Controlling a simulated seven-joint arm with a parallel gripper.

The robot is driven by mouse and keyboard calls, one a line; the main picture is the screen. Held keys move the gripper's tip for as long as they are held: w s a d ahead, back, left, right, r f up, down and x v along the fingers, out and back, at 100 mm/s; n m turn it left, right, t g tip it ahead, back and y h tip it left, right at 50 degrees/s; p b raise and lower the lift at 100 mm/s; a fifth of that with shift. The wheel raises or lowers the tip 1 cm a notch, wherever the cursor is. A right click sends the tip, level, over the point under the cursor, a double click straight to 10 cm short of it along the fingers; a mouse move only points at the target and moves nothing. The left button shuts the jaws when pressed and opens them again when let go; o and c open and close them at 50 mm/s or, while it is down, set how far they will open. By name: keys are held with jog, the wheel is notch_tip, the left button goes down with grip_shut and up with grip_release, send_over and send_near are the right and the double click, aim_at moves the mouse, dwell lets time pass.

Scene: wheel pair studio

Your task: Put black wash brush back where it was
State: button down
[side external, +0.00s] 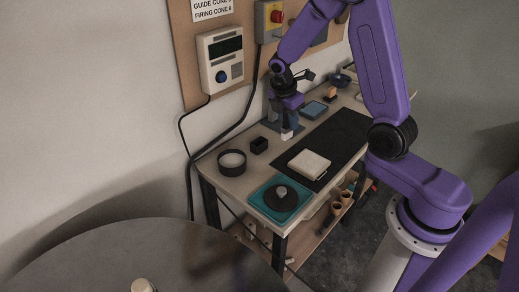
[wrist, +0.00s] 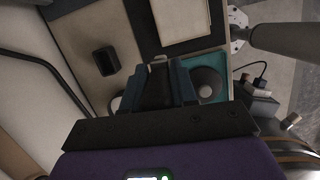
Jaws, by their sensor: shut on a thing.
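My gripper (side external: 287,126) is above the left half of the workbench, pointing down. In the wrist view its two blue-grey fingers (wrist: 163,72) are shut on a dark thing, apparently the black wash brush (wrist: 157,92). The fingers hide much of it, and its shape is hard to make out. A small pale piece (side external: 287,134) shows just below the fingertips in the side view. A small black square open holder (side external: 259,145) stands on the bench to the left of my gripper; it also shows in the wrist view (wrist: 107,60). It looks empty.
A round dark tub (side external: 232,162) stands near the bench's left edge. A teal tray (side external: 256,200) with a dark disc is at the near corner. A cream block (side external: 309,164) lies on the black mat (side external: 338,140). A wall control box (side external: 221,58) and cables are behind.

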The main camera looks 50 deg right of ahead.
jog(key=shift+a+r+n, duration=0.1)
jog(key=shift+a+n, duration=0.15)
jog(key=shift+n, duration=0.15)
jog(key=shift+w, duration=0.2)
jog(key=w+d+f, duration=0.1)
jog(key=w+f, duration=0.2)
jog(key=w, duration=0.1)
jog(key=w+f, duration=0.3)
jog(key=w, duration=0.2)
jog(key=w+d+f, duration=0.1)
jog(key=w+f, duration=0.3)
jog(key=shift+w+d, duration=0.2)
jog(key=shift+d, duration=0.1)
jog(key=shift+a+x, duration=0.15)
jog(key=shift+x, duration=0.55)
jog(key=shift+a+x, duration=0.2)
jog(key=shift+x, duration=0.5)
jog(key=shift+f, duration=0.15)
jog(key=c, duration=0.9)
grip_release()
jog(key=shift+f, duration=0.1)
